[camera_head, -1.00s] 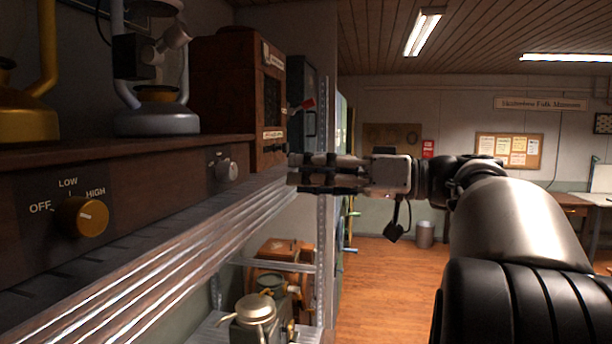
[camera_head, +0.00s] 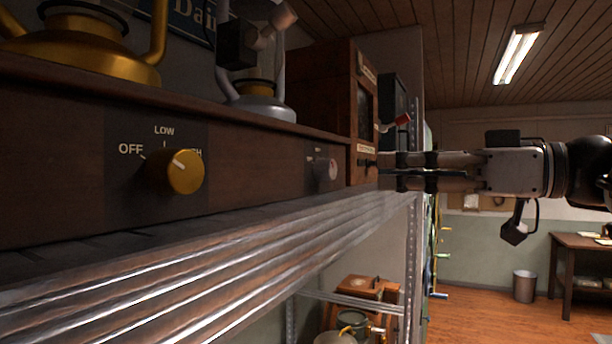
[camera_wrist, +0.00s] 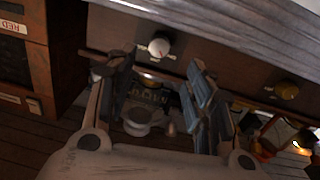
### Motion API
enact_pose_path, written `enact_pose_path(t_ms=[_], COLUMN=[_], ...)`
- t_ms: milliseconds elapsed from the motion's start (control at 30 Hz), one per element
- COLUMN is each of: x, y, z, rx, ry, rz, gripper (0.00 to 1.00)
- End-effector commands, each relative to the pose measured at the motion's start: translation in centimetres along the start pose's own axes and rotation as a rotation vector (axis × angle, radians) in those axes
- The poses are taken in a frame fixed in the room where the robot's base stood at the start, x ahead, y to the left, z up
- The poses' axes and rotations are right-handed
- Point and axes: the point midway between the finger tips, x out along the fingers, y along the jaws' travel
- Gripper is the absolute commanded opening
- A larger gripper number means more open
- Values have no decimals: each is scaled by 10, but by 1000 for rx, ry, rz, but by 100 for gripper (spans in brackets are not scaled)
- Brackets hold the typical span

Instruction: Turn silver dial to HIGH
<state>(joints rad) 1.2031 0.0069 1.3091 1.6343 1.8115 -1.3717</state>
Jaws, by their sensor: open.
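The silver dial (camera_head: 325,171) sits on a dark plate on the wooden panel in the head view; its labels are too small to read. In the wrist view the silver dial (camera_wrist: 159,46) shows between and just beyond my fingertips, and its setting is unclear. My gripper (camera_head: 384,170) is open and empty, level with the panel and to the right of the dial, apart from it. Its two spread fingers also show in the wrist view (camera_wrist: 158,70).
A gold dial (camera_head: 180,172) with OFF and LOW labels sits further left on the same panel. A wooden box (camera_head: 312,85) stands right beside the panel's end. A ribbed metal shelf edge (camera_head: 240,270) runs below.

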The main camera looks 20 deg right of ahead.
Motion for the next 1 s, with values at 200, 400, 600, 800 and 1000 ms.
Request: enact_pose_path(t_ms=[200,400,600,800,1000], x=[50,83,98,99,99], y=[-2,-1,0,0,0], z=[1,0,0,0,0], rx=[-1,0,1,1,1], ry=[0,0,0,0,0], rz=[-6,-4,0,1,1], gripper=[48,48,48,48,42])
